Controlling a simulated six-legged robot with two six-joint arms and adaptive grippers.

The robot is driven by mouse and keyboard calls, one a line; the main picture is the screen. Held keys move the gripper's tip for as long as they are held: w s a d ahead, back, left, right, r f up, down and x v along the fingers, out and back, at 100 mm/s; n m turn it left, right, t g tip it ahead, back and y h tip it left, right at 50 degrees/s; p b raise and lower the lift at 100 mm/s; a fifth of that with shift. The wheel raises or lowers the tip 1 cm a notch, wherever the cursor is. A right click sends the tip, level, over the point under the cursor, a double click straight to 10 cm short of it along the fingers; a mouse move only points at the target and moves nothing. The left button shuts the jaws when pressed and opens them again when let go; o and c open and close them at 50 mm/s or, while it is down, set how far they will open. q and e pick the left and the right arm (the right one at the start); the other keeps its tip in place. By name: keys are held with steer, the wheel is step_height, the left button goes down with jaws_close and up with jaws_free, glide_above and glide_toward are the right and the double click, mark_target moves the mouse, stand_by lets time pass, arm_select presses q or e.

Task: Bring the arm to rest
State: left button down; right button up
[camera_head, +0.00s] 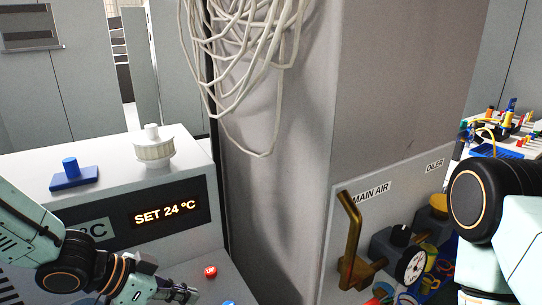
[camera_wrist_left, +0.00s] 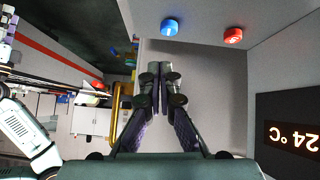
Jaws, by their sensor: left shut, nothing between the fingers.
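My left arm comes in from the left in the head view, low in front of the grey unit with the lit display. Its gripper (camera_head: 186,294) is near the bottom edge, just left of a red button (camera_head: 210,271) and a blue button (camera_head: 229,302). In the left wrist view the gripper (camera_wrist_left: 160,82) has its two fingers together with nothing between them. The blue button (camera_wrist_left: 170,28) and red button (camera_wrist_left: 233,36) show beyond the fingertips, apart from them. My right arm shows at the right edge of the head view; its gripper is out of view.
The display (camera_head: 166,213) reads "SET 24 °C". A white knob (camera_head: 154,150) and blue block (camera_head: 74,177) stand on the unit. A brass lever (camera_head: 352,240) and gauge (camera_head: 412,265) are on the "MAIN AIR" panel. Pale cables (camera_head: 262,145) hang by the grey column (camera_head: 285,200).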

arm_select(q)
steer(key=s+d+f+n+g+y, duration=0.3)
steer(key=s+f+n, duration=0.4)
steer(key=s+f, duration=0.6)
steer(key=s+a+f+n+g+y, duration=0.1)
steer(key=s+a+f+n+y, duration=0.15)
steer(key=s, duration=0.45)
steer(key=s+a+f+n+g+y, duration=0.1)
steer(key=s+a+f+y, duration=0.1)
steer(key=s+a+f, duration=0.3)
step_height(320, 180, down, 15)
steer(key=d+b, duration=0.1)
steer(key=b, duration=1.6)
steer(key=shift+s+d+f, duration=0.15)
steer(key=shift+s, duration=0.3)
